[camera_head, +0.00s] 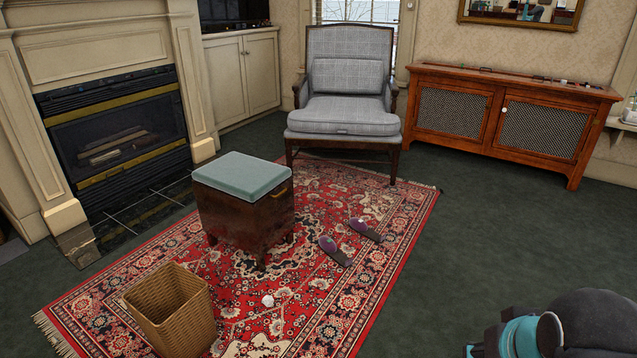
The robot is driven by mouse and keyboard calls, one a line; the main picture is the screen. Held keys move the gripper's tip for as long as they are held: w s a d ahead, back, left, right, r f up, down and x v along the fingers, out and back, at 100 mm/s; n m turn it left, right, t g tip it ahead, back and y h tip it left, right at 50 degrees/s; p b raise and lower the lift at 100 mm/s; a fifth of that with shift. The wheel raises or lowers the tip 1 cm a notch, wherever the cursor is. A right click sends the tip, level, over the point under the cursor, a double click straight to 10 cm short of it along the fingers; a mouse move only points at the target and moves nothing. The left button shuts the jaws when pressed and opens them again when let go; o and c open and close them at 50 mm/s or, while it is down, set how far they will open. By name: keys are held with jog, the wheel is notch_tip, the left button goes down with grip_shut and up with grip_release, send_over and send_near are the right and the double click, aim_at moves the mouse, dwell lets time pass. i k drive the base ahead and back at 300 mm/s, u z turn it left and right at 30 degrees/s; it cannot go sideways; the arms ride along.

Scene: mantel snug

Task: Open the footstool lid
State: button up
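The footstool (246,222) is a dark wooden box on short legs, standing on the red patterned rug left of the picture's middle. Its padded teal lid (240,176) lies flat on top and looks closed. A small brass-coloured handle (279,193) shows at the lid's right side, near the top edge of the box. Part of my arm, dark with teal bands, shows at the bottom right corner, well apart from the footstool. My gripper's fingers cannot be made out.
A wicker basket (173,310) stands in front of the footstool. Two slippers (335,250) and a small white object (268,300) lie on the rug (380,270). A grey armchair (344,118) stands behind, a fireplace (118,140) left. Green carpet (480,240) is clear at right.

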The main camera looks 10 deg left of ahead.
aim_at(248, 180)
jog(key=u, duration=0.2)
jog(key=i, duration=1.1)
jog(key=u, duration=0.45)
